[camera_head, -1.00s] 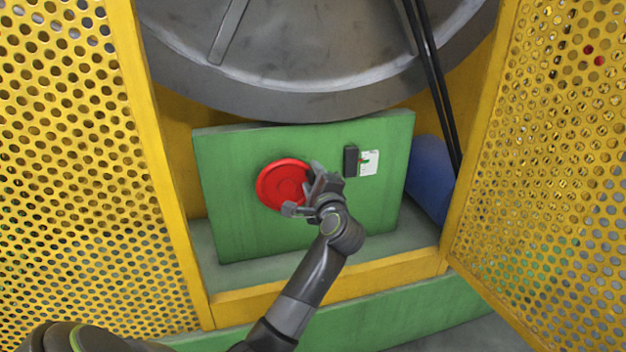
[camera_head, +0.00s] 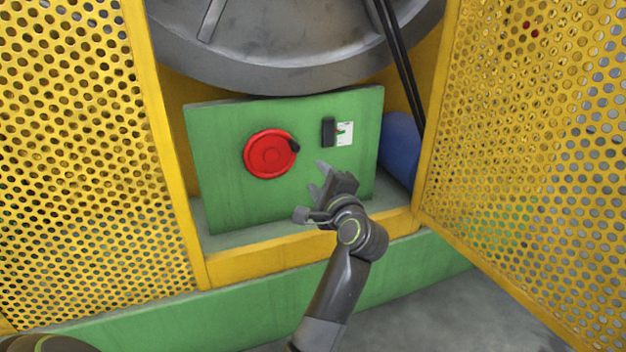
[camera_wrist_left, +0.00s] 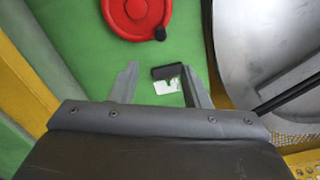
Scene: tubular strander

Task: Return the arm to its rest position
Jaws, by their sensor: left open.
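My left gripper (camera_head: 312,191) is open and empty in the head view, in front of the lower part of the green panel (camera_head: 225,200). It is below and to the right of the red handwheel (camera_head: 268,154) and apart from it. The handwheel has a small black knob at its right edge. In the left wrist view the open fingers (camera_wrist_left: 160,88) show, with the red handwheel (camera_wrist_left: 137,12) beyond them at the top. My right gripper is not in view.
A black handle (camera_head: 328,132) and a white label (camera_head: 345,133) are on the panel right of the wheel. Yellow perforated guards stand left (camera_head: 85,180) and right (camera_head: 540,150). A large grey drum (camera_head: 300,45) is above. A blue cylinder (camera_head: 400,145) lies right of the panel.

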